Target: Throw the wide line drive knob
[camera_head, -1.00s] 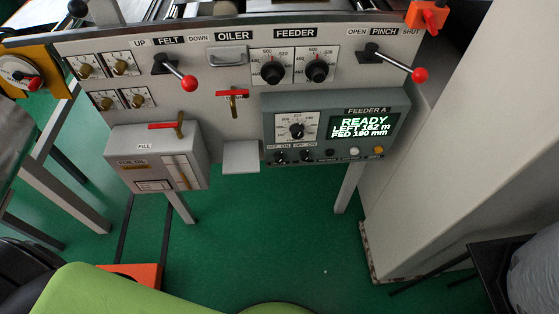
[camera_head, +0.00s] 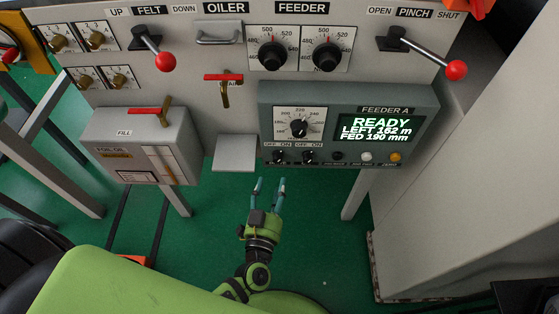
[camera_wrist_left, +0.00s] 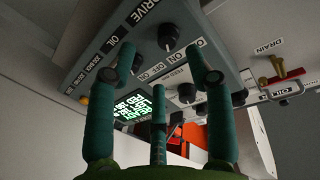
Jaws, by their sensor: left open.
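The Feeder A box (camera_head: 350,97) is a grey-green unit on the panel. Its lower row has two small black OFF/ON knobs, a left one (camera_head: 279,157) and a right one (camera_head: 309,157). Their lower labels are too small to read in the head view. In the left wrist view, a black knob (camera_wrist_left: 168,37) sits near the word DRIVE. My left gripper (camera_head: 270,184) is open and empty, below the box and apart from the knobs. Its fingers (camera_wrist_left: 164,65) also show in the left wrist view, pointing up toward the box underside. My right gripper is not in view.
A larger dial (camera_head: 298,123) and a lit READY display (camera_head: 377,129) are on the box. A grey shelf (camera_head: 235,153) and a fill box (camera_head: 145,140) are to its left. A pinch lever (camera_head: 428,54) is above right. Green floor is open below.

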